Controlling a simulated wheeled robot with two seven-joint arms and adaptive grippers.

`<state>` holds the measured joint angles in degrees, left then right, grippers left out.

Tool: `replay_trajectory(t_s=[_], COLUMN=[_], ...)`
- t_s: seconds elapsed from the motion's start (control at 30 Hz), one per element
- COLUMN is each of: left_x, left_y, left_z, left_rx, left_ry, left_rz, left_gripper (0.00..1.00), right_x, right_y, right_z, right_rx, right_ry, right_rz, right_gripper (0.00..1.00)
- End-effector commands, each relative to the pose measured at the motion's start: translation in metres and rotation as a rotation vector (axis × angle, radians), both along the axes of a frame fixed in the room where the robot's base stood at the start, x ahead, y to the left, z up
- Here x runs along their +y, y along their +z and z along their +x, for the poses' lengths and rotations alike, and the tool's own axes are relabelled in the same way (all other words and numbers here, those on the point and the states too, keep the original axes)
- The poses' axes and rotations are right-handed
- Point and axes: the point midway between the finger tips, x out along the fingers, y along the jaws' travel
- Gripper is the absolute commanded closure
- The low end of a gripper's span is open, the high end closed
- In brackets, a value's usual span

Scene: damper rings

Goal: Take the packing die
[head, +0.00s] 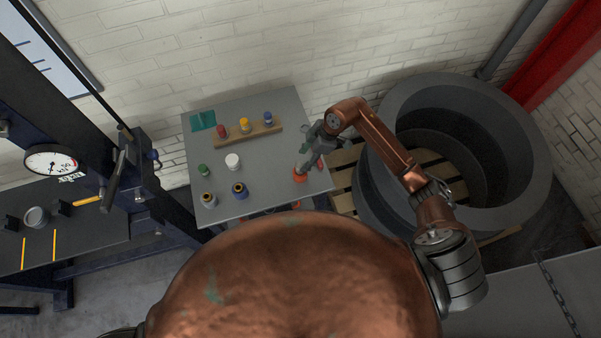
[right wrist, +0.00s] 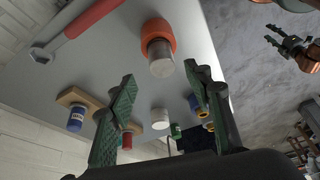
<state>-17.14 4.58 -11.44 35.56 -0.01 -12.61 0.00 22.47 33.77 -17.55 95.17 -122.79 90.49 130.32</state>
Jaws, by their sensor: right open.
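An orange-collared piece with a pale metal cylinder (head: 299,176) stands near the front right corner of the grey table (head: 225,123); I take it for the packing die, though no label shows. It also shows in the right wrist view, as an orange ring (right wrist: 157,31) and metal cylinder (right wrist: 162,60). My right gripper (head: 304,164) is open just above it. In the right wrist view the piece appears beyond and between the two fingertips (right wrist: 160,75), with nothing held. My left gripper (right wrist: 272,36) shows small at the right wrist view's upper right, open and empty.
A wooden rack (head: 254,132) holds red, yellow and blue bottles. A white cylinder (head: 232,161), a green jar (head: 204,170) and blue-and-yellow pieces (head: 240,190) stand left on the table. A red-handled tool (right wrist: 92,16) lies beside the orange piece. A large grey ring (head: 385,185) stands right.

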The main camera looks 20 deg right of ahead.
Motion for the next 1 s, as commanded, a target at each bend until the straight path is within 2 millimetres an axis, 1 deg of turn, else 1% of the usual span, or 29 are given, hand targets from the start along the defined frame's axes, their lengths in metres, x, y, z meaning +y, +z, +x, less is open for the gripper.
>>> replay_trajectory(t_s=[0.07, 0.2, 0.37, 0.47, 0.67, 1.0], left_x=[0.000, 0.000, 0.000, -0.001, -0.001, -0.001], left_y=[0.004, 0.012, 0.014, 0.014, 0.014, 0.014], left_z=[0.000, 0.000, -0.001, -0.001, -0.001, -0.001], left_rx=[0.000, 0.000, 0.000, 0.001, 0.001, 0.001], left_ry=[0.000, 0.000, 0.000, 0.000, 0.000, 0.000], left_rz=[0.000, 0.000, -0.001, -0.001, -0.001, -0.001], left_gripper=[0.60, 0.60, 0.60, 0.60, 0.60, 0.60], right_x=[0.004, 0.012, 0.018, 0.020, 0.020, 0.020], right_y=[-0.006, -0.025, -0.043, -0.048, -0.048, -0.048], right_z=[-0.001, -0.002, 0.001, 0.001, 0.001, 0.001], right_rx=[0.001, 0.002, -0.001, -0.002, -0.003, -0.003], right_ry=[0.000, -0.001, 0.000, 0.002, 0.001, 0.001], right_rz=[0.004, 0.006, 0.004, 0.004, 0.004, 0.004], right_gripper=[0.54, 0.54, 0.54, 0.54, 0.54, 0.78])
